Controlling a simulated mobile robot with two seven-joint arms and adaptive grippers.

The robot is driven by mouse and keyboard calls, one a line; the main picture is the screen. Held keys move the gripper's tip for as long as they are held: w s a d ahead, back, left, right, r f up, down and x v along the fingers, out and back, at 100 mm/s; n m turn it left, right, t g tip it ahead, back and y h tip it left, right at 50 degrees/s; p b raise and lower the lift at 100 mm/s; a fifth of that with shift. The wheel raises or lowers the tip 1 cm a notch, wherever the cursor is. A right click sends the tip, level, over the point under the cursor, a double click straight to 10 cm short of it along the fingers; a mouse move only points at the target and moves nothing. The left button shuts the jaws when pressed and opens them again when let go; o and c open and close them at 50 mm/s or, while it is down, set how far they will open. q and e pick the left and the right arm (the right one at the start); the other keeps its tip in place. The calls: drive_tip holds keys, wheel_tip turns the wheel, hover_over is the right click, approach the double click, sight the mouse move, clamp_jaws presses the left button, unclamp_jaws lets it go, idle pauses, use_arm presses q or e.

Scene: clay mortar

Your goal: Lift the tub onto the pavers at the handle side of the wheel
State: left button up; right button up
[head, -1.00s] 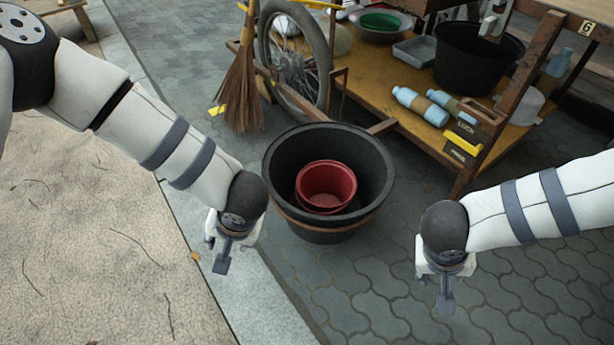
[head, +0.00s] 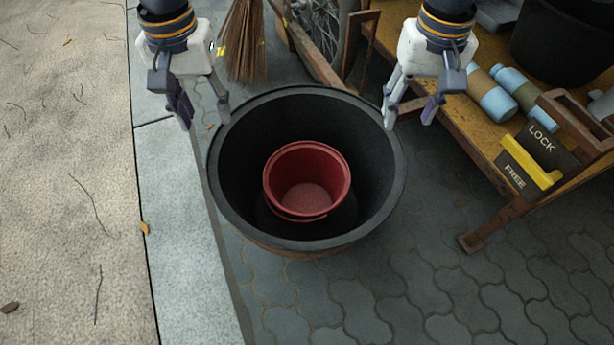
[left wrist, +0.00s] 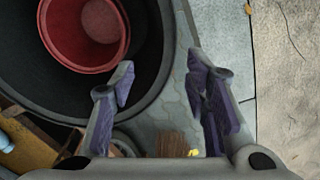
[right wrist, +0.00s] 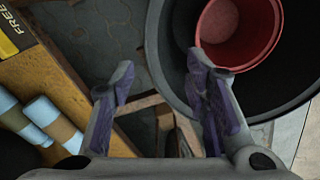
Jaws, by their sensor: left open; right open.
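The large black tub (head: 235,195) stands upright on the grey pavers (head: 420,290), with a red bucket (head: 307,165) inside it. Part of the spoked wheel (head: 325,25) shows behind the tub, cut off by the top edge. My left gripper (head: 205,112) is open and empty at the tub's far left rim. In the left wrist view, its fingers (left wrist: 162,85) appear either side of the rim. My right gripper (head: 410,115) is open and empty at the far right rim. The right wrist view shows one finger over the rim. I cannot tell whether either gripper touches the tub.
A wooden cart (head: 455,120) stands at the back right, with blue bottles (head: 492,95) and a LOCK/FREE block (head: 535,155). A broom (head: 245,45) is behind the tub. A pale kerb (head: 185,230) runs along its left. The pavers at front right are clear.

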sight(220, 152)
use_arm(q)
drive_tip(key=shift+r, duration=0.1)
use_arm(e)
drive_tip(key=shift+a+r, duration=0.1)
use_arm(q)
wheel_tip(220, 152, down, 12)
drive_tip(key=shift+f, duration=0.1)
use_arm(e)
wheel_tip(220, 152, down, 12)
drive_tip(key=shift+f, duration=0.1)
use_arm(q)
clamp_jaws()
use_arm(e)
clamp_jaws()
